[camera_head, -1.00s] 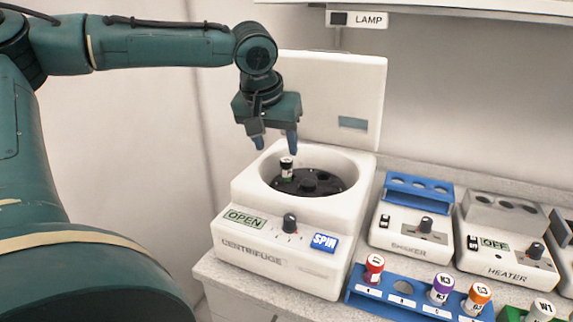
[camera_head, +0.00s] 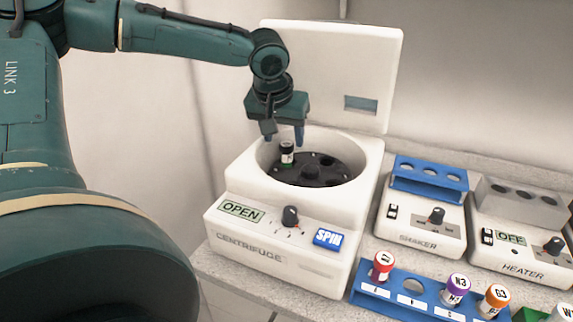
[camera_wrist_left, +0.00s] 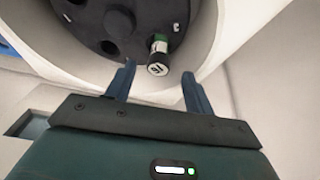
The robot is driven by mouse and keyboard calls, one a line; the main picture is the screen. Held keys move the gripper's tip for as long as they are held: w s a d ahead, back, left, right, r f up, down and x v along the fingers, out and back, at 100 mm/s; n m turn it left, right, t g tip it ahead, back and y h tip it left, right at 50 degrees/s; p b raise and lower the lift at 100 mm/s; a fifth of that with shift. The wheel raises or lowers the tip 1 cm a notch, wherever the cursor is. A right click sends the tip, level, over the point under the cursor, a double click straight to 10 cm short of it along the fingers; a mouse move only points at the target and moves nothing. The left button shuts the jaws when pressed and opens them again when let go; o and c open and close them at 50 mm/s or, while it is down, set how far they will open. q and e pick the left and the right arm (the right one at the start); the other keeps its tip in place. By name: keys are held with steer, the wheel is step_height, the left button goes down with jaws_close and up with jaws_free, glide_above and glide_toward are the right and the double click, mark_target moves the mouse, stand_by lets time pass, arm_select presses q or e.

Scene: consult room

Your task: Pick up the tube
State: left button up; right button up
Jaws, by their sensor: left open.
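A tube (camera_head: 287,151) with a black cap and a green and white body stands in the black rotor (camera_head: 327,165) of the open centrifuge (camera_head: 300,202). In the left wrist view the tube (camera_wrist_left: 158,58) shows beyond and between my open fingertips, with the cap facing me. My left gripper (camera_head: 284,135) is open and empty, just above the tube and the bowl. It also shows in the left wrist view (camera_wrist_left: 156,72). The tube's lower end is hidden in the rotor. My right gripper is not in view.
The raised centrifuge lid (camera_head: 350,70) stands behind the bowl. A blue rack (camera_head: 400,300) with a red, a purple and an orange-capped tube stands in front right. A shaker (camera_head: 420,225) and a heater (camera_head: 520,240) stand at the right.

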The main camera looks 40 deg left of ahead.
mark_target(286, 145)
arm_select(q)
steer(key=x, duration=0.5)
steer(key=shift+d+f, duration=0.1)
steer(key=shift+c, duration=0.2)
steer(key=c, duration=1)
